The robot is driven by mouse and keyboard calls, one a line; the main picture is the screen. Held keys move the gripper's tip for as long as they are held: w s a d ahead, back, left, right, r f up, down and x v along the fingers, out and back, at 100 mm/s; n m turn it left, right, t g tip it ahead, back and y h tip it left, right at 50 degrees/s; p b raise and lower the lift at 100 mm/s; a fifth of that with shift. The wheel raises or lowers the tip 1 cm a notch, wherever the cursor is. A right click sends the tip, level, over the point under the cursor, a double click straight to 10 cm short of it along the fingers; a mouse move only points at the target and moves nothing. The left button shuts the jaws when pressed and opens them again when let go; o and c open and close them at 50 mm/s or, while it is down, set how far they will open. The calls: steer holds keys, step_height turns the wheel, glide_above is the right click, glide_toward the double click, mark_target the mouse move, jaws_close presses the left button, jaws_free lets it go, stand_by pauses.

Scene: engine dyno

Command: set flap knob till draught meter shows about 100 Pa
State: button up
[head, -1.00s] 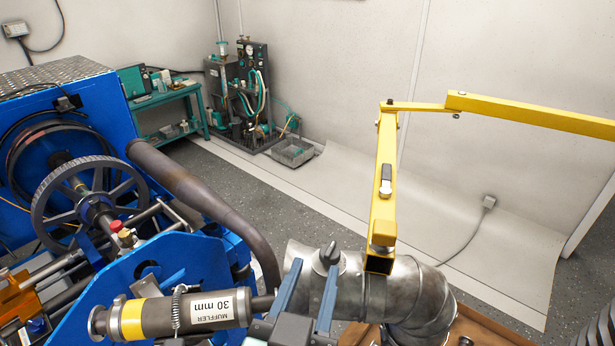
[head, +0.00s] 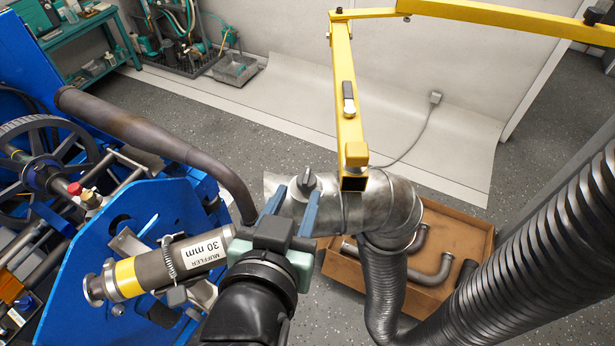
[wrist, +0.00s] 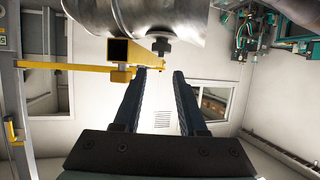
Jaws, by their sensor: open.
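The dark flap knob (head: 306,182) stands on top of the grey metal exhaust duct (head: 404,205) in the head view. My gripper (head: 294,198) is open and empty, and its two blue-grey fingers point toward the duct. In the head view the right finger overlaps the area just below the knob. In the wrist view a dark knob (wrist: 160,46) shows on the duct (wrist: 165,18), beyond the open fingertips of my gripper (wrist: 162,72) and apart from them. I cannot make out a draught meter or any reading.
A yellow boom (head: 343,85) reaches down to the duct and carries a small grey-white device (head: 348,98). The muffler (head: 180,262) and blue engine stand (head: 120,220) are left of my arm. A ribbed hose (head: 530,240) and brown box (head: 455,290) are at right.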

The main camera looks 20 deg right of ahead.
mark_target(307, 172)
steer(key=b+x, duration=0.2)
steer(key=x, duration=0.5)
steer(key=shift+w+d, duration=0.2)
steer(key=shift+w, duration=0.05)
steer(key=shift+x, duration=0.8)
steer(key=shift+f, duration=0.1)
steer(key=shift+a, duration=0.1)
jaws_close()
